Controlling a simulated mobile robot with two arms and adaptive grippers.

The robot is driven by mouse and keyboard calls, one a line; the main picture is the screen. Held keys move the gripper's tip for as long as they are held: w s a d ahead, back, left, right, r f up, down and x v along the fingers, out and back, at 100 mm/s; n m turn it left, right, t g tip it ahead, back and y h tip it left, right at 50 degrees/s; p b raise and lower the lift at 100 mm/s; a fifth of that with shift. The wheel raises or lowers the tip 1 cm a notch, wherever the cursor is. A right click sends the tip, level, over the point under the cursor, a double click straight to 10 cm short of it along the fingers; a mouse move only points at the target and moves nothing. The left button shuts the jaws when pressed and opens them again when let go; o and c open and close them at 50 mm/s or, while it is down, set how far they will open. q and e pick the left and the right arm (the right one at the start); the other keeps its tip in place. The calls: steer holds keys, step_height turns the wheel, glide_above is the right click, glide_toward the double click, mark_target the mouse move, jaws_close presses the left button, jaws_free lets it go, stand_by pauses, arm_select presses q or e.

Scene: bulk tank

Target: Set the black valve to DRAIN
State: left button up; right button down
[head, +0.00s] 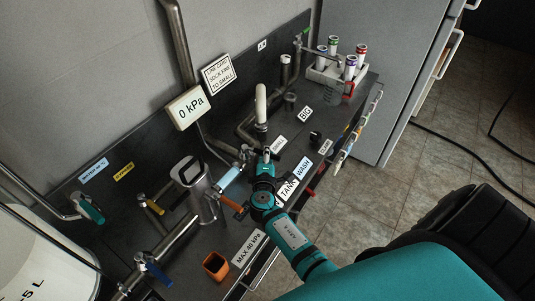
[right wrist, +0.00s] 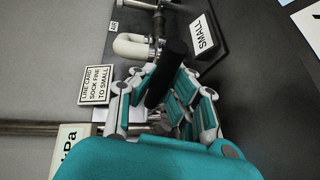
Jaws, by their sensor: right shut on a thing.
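The black valve's handle (right wrist: 172,62) is a dark bar that rises between the fingers of my right gripper (right wrist: 163,82) in the right wrist view. The fingers are shut on it. In the head view my right gripper (head: 266,162) is over the pipework at the middle of the bench and hides most of the valve, so its exact setting is unclear. TANK (head: 288,188) and WASH (head: 303,168) labels lie just right of the gripper. A smaller label (head: 325,147) beyond them is too small to read surely. My left gripper is not in view.
A rack of capped tubes (head: 340,70) stands at the back right. Floor (head: 350,200) is open on the right.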

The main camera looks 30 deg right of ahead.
steer(key=shift+s+a+m+g+h+b, duration=0.1)
steer(key=shift+a+m+g+h+b, duration=0.2)
steer(key=shift+m+h, duration=0.2)
steer(key=c, duration=1.3)
jaws_free()
steer(key=shift+o, duration=0.2)
